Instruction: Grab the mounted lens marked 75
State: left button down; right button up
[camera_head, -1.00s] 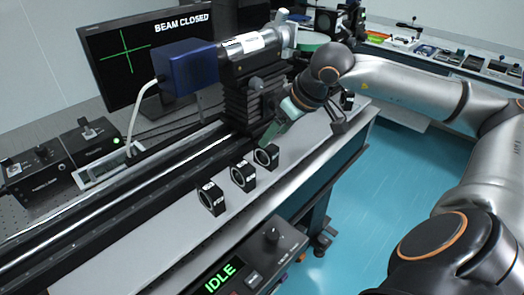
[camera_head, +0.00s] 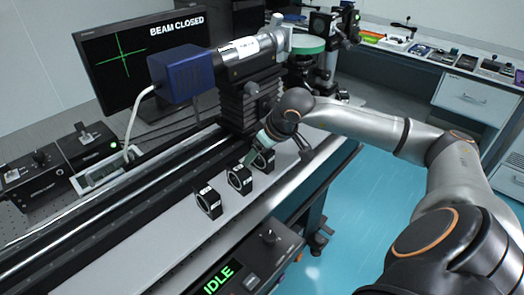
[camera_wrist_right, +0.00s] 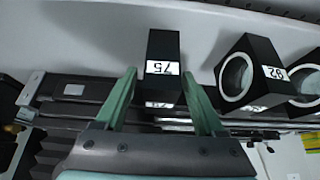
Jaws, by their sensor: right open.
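The mounted lens marked 75 (camera_wrist_right: 163,48) is a black block with a white label, seen edge-on in the right wrist view. In the head view it is the rightmost of three black mounts (camera_head: 266,162) on the pale table strip, partly hidden by my gripper. My right gripper (camera_wrist_right: 160,86) is open, its two green fingers on either side of the lower part of this mount, with gaps visible on both sides. In the head view the right gripper (camera_head: 258,147) is right at this mount. My left gripper is not in view.
The mount marked 92 (camera_wrist_right: 250,72) stands close beside it, with another mount (camera_wrist_right: 306,84) beyond. A black rail (camera_head: 150,186) runs behind the row. A control box reading IDLE (camera_head: 250,262) is at the front. A blue camera box (camera_head: 180,75) is above the rail.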

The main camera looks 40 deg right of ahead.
grip_shut()
dwell(0.4)
